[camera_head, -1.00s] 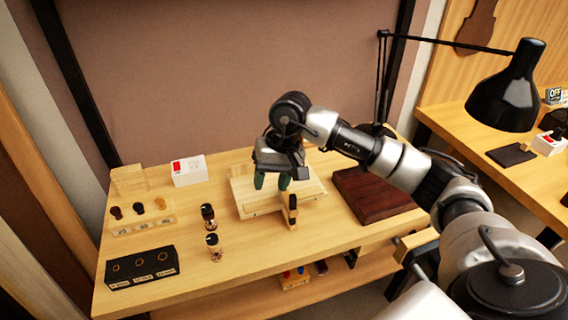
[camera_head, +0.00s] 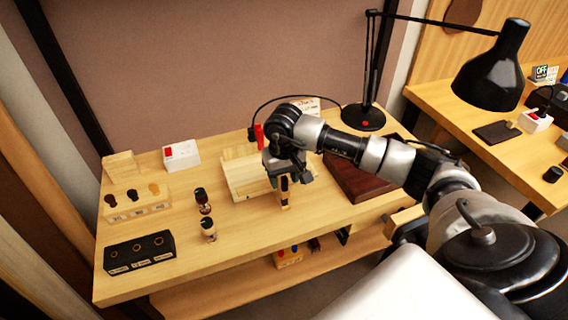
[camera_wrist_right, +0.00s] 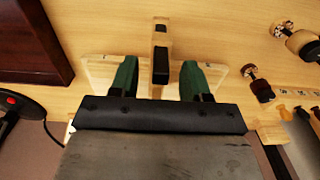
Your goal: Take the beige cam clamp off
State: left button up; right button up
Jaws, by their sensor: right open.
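The beige cam clamp (camera_head: 284,194) stands upright at the front edge of the pale wooden board (camera_head: 240,176), with a dark part along it. In the right wrist view the clamp (camera_wrist_right: 160,50) lies between my two green fingertips, with a gap on each side. My right gripper (camera_head: 283,182) is open and low over the clamp, and it also shows in the right wrist view (camera_wrist_right: 159,80). The gripper hides the clamp's upper part in the head view. I cannot tell its depth around the clamp exactly. My left gripper is not in view.
A dark brown slab (camera_head: 357,180) lies right. A black lamp (camera_head: 492,75) stands behind.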

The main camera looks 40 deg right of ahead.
jog(key=shift+f, duration=0.25)
grip_shut()
dwell(0.3)
